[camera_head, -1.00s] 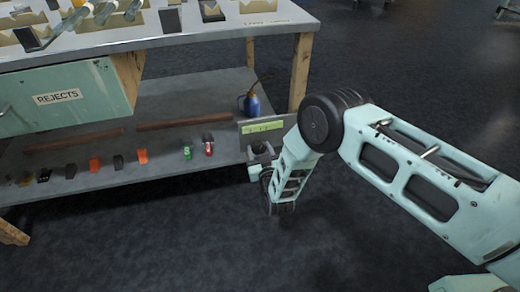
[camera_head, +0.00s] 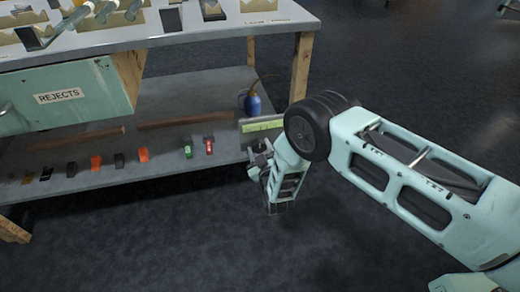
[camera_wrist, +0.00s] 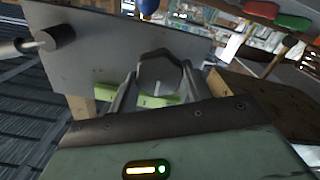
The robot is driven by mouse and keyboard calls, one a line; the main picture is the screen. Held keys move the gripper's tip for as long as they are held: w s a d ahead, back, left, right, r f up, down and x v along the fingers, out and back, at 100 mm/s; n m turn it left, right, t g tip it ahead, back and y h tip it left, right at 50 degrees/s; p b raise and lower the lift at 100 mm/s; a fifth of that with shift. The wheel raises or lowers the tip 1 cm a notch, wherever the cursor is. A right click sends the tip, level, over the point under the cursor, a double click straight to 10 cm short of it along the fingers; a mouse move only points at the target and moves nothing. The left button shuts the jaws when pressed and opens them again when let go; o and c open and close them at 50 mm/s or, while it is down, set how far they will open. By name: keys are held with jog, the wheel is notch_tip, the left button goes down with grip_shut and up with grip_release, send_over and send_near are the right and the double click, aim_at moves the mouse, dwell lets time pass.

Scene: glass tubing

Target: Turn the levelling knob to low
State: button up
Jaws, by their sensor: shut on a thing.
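The levelling knob is a dark, faceted knob (camera_wrist: 160,72) in the wrist view, in front of a grey plate (camera_wrist: 105,45). My gripper (camera_wrist: 157,85) is shut on it, with one finger on each side. A yellow-green strip (camera_wrist: 155,101) shows partly behind the fingers; I cannot read its marks. In the head view my gripper (camera_head: 258,152) is at the right end of the lower shelf, just below the yellow-green strip (camera_head: 262,126). The knob is too small and covered to make out there. A pale line shows on the knob's face in the wrist view.
A blue bottle (camera_head: 252,103) stands on the lower shelf (camera_head: 190,105) close behind the plate. Several small coloured items line the shelf's front. A wooden table leg (camera_head: 299,68) is near my arm. A black-ended rod (camera_wrist: 50,38) shows at the wrist view's left.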

jog(key=o, duration=1)
jog(key=shift+c, duration=0.2)
jog(key=shift+s, duration=0.15)
jog(key=p+v, duration=0.4)
jog(key=v, duration=1.3)
jog(key=shift+s, duration=0.1)
